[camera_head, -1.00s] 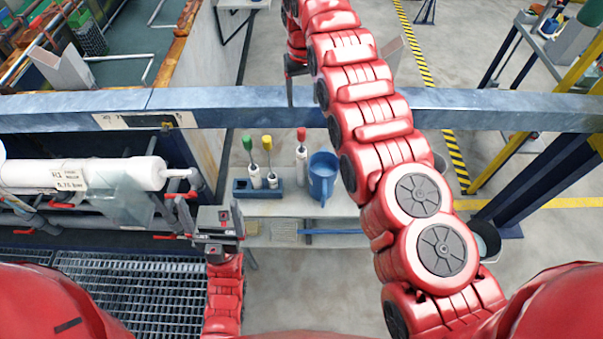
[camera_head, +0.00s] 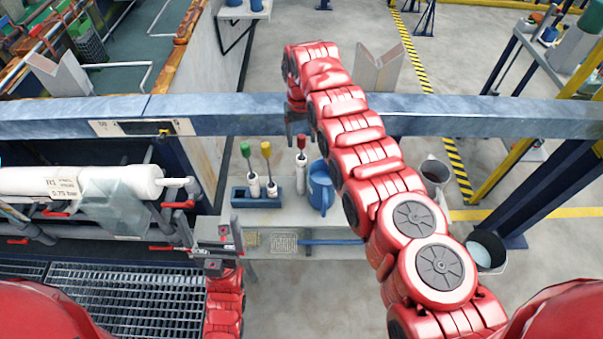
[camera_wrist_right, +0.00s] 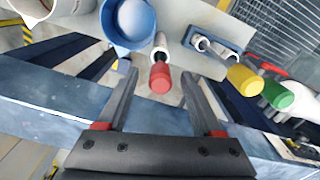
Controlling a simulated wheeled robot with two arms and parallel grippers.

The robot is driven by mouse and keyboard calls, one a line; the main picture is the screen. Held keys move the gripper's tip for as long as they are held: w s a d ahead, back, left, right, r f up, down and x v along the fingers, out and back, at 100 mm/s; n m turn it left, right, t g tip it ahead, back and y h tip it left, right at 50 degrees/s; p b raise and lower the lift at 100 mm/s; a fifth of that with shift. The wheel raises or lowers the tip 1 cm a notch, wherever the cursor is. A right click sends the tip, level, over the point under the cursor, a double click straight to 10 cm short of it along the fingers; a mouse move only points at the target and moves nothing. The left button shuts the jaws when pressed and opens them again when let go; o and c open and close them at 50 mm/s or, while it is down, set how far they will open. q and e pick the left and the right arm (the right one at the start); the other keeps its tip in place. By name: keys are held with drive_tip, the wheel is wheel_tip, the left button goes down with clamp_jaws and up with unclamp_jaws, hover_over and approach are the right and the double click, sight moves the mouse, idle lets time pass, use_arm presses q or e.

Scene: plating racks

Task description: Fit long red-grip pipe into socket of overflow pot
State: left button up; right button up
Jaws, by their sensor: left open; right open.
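The long red-grip pipe (camera_head: 301,172) stands upright on the bench, right of the blue rack (camera_head: 243,198), its red grip up. In the right wrist view the red grip (camera_wrist_right: 160,78) sits between my right fingers, with space on both sides. My right gripper (camera_head: 297,128) is open and empty above the pipe; its open fingers also show in the wrist view (camera_wrist_right: 158,90). The blue pot (camera_head: 321,188) stands just right of the pipe and shows in the wrist view (camera_wrist_right: 130,20). I cannot tell what holds the pipe's foot. My left gripper (camera_head: 212,240) is open and empty at the bench's left end.
Green-grip (camera_head: 249,165) and yellow-grip (camera_head: 268,168) pipes stand in the rack. A blue-grey beam (camera_head: 450,115) crosses the view near my right arm. A grey jug (camera_head: 434,176) and a bucket (camera_head: 486,252) stand to the right. A white cylinder (camera_head: 90,182) lies at left.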

drive_tip(key=shift+f, duration=0.35)
clamp_jaws()
idle(1.2)
